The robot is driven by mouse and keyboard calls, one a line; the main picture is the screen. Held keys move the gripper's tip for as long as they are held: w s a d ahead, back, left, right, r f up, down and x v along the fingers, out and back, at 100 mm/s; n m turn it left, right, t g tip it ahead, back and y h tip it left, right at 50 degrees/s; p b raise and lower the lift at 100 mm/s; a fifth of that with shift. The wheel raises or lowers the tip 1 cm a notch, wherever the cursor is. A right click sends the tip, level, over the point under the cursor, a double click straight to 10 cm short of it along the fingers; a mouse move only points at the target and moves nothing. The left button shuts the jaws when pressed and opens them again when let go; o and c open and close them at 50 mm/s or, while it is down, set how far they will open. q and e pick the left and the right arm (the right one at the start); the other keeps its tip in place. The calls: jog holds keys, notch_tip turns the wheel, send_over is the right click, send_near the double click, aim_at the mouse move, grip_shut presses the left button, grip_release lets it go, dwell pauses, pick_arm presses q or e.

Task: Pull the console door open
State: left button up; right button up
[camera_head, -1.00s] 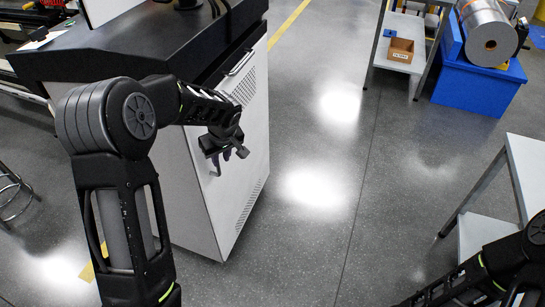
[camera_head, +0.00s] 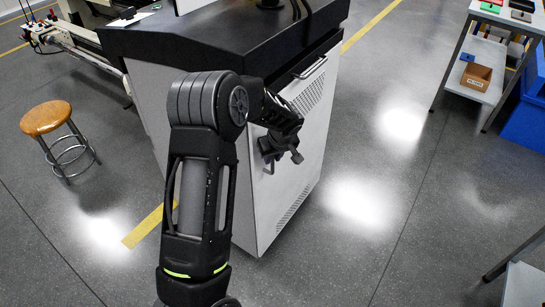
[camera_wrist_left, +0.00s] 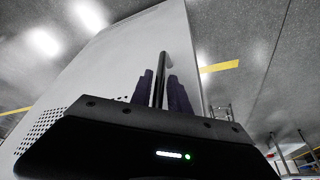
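The console (camera_head: 215,35) is a grey cabinet with a black top, left of centre in the head view. Its pale door (camera_head: 297,160) has vent holes and looks flush with the body; I cannot make out a gap. My left gripper (camera_head: 280,152) is at the left part of the door. In the left wrist view, its two dark purple fingers (camera_wrist_left: 161,92) stand on either side of a dark bar handle (camera_wrist_left: 161,68), close against it. My right gripper is out of view.
A stool (camera_head: 47,118) with a wooden seat stands at the left. A shelf table (camera_head: 487,88) holding a cardboard box (camera_head: 476,76) is at the upper right. A grey table corner (camera_head: 525,285) shows at the lower right. The floor before the door is clear.

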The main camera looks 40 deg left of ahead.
pick_arm(q)
jog(key=shift+w+a+f, duration=0.15)
jog(key=shift+a+f, duration=0.05)
jog(key=shift+f, duration=0.35)
grip_shut()
dwell(1.1)
